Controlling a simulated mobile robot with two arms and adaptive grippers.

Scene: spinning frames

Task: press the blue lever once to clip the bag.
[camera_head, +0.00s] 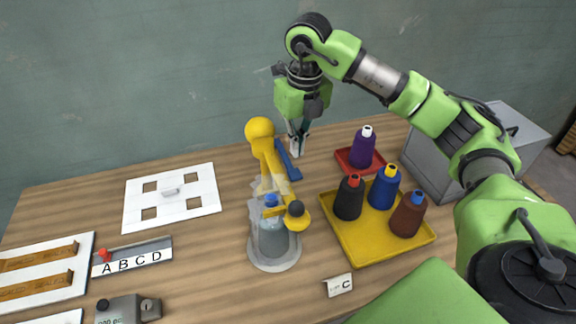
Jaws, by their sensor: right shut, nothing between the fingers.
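The blue lever (286,159) is a slanted blue bar near the back edge of the table, behind the yellow stand. My right gripper (297,151) points down just right of the lever, its fingers shut and empty. I cannot tell whether the fingertips touch the lever. A clear bag (274,246) stands at the middle of the table, with a blue top inside it. A yellow stand (262,150) with a ball head rises behind and over the bag and partly hides it. My left gripper is not in view.
A yellow tray (377,253) with several spools stands right of the bag. A purple spool (363,148) sits on a red tray (347,162) behind it. A C card (339,285) lies in front. A white board (203,202) and an ABCD slider (155,246) lie left. A grey box (425,165) stands right.

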